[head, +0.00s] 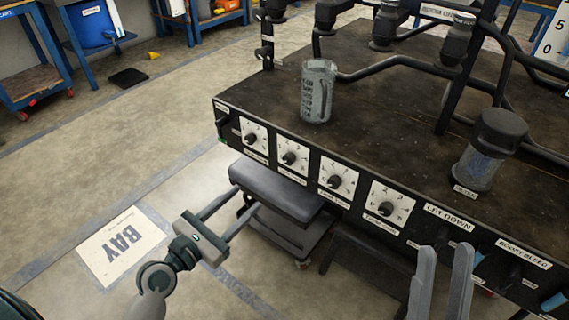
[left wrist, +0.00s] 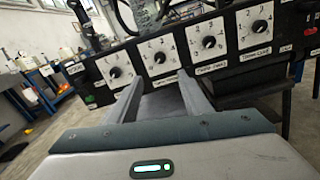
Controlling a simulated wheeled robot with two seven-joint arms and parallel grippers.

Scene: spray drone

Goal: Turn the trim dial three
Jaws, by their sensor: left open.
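A row of white dial plates with black knobs runs along the front panel. From left to right they are the first dial (head: 251,138), second dial (head: 290,158), third dial (head: 335,181) and fourth dial (head: 386,208). The small labels beneath them are too blurred to read surely. In the left wrist view the third dial (left wrist: 208,43) and fourth dial (left wrist: 259,27) lie right of my fingers. My left gripper (head: 248,198) is open and empty, apart from and below the panel; its fingers also show in that view (left wrist: 160,82). My right gripper (head: 443,250) is open and empty before the panel's right part.
A grey cylinder (head: 318,91) and a dark-capped jar (head: 490,150) stand on the bench top (head: 400,120). Black pipes rise behind them. A padded stool (head: 276,190) stands below the dials, close to my left fingers. The floor at left is mostly clear.

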